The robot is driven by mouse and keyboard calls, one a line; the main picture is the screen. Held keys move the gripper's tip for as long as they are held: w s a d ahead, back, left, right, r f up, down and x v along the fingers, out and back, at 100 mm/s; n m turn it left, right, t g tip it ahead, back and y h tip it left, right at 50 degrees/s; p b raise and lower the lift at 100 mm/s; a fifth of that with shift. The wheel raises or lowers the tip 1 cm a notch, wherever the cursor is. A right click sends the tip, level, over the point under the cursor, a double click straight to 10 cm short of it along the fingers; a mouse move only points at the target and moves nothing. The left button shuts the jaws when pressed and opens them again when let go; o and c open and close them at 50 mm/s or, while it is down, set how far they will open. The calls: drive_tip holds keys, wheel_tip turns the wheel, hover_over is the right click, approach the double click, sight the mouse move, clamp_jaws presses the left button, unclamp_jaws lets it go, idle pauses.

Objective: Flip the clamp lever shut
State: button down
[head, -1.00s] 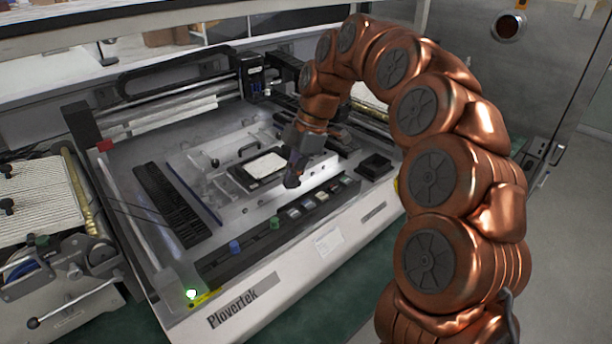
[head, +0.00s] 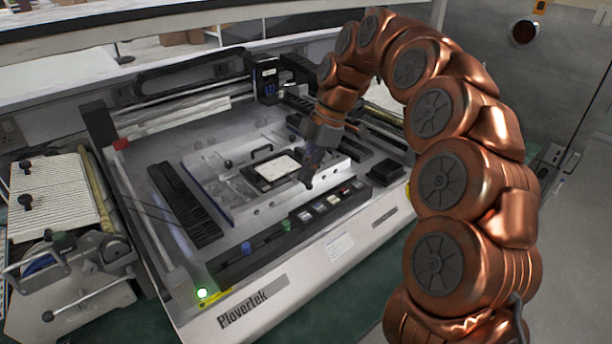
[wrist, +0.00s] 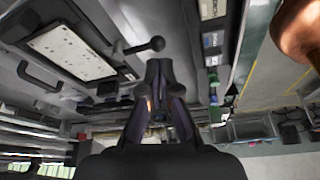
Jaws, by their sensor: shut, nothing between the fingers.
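A lever with a dark ball knob (wrist: 157,43) shows in the wrist view, pointing right from the fixture beside the white plate (wrist: 70,48). In the head view the white plate (head: 278,167) sits in a black frame on the pale fixture (head: 222,205) on the machine bed. My gripper (head: 309,184) hangs over the fixture's front right side, pointing down. In the wrist view my gripper (wrist: 159,66) is shut and empty, with its tips just below the knob in the picture. I cannot tell whether they touch. The lever cannot be made out behind my gripper in the head view.
A row of buttons (head: 318,208) runs along the machine's front edge. A black handle (head: 262,150) and a small black knob (head: 228,163) stand at the fixture's back. A black box (head: 385,172) lies to the right. A dark slotted strip (head: 183,205) lies left.

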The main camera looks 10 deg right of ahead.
drive_tip(key=w+p+v, duration=0.1)
drive_tip(key=p+v, duration=0.2)
drive_tip(key=v, duration=0.4)
drive_tip(key=shift+w+a+r, duration=0.15)
drive_tip(key=shift+a+r, duration=0.05)
drive_tip(key=shift+r, duration=0.2)
drive_tip(key=s+m+h+p, duration=0.2)
drive_tip(key=s+m, duration=0.7)
drive_tip(key=s, duration=0.9)
drive_tip(key=s+d+f+m, duration=0.2)
drive_tip(key=s+f+m, duration=0.1)
drive_tip(key=s, duration=0.3)
drive_tip(key=s+d+f+m+h+p, duration=0.1)
drive_tip(key=s+d+f+m, duration=0.1)
drive_tip(key=s+m, duration=0.3)
drive_tip(key=s+d+f+m+p, duration=0.1)
drive_tip(key=s+d+f+m, duration=0.2)
drive_tip(key=s, duration=0.5)
drive_tip(key=shift+s+f+m+g+h, duration=0.4)
drive_tip(key=shift+f+m, duration=0.1)
drive_tip(key=shift+f, duration=0.15)
